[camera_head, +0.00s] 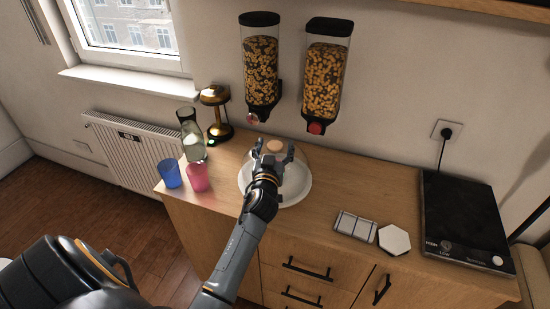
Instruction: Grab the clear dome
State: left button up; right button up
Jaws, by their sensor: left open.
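The clear dome (299,174) is a see-through cover with a light wooden knob (275,146) on top. It sits on a round white plate (300,194) on the wooden counter. My left gripper (273,150) is open, with its fingers apart on either side of the knob as seen from the head camera. Whether the fingers touch the knob I cannot tell. My right gripper is not in view.
A blue cup (169,174), pink cup (197,178), glass carafe (191,138) and brass lamp (216,112) stand left on the counter (337,199). Two cereal dispensers (261,68) hang above. A white hexagonal piece (394,240) and black hot plate (465,222) lie to the right.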

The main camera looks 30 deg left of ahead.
pick_arm(q)
jog(key=shift+s, duration=0.1)
jog(key=shift+c, duration=1.2)
grip_shut()
jog(key=shift+r, duration=0.1)
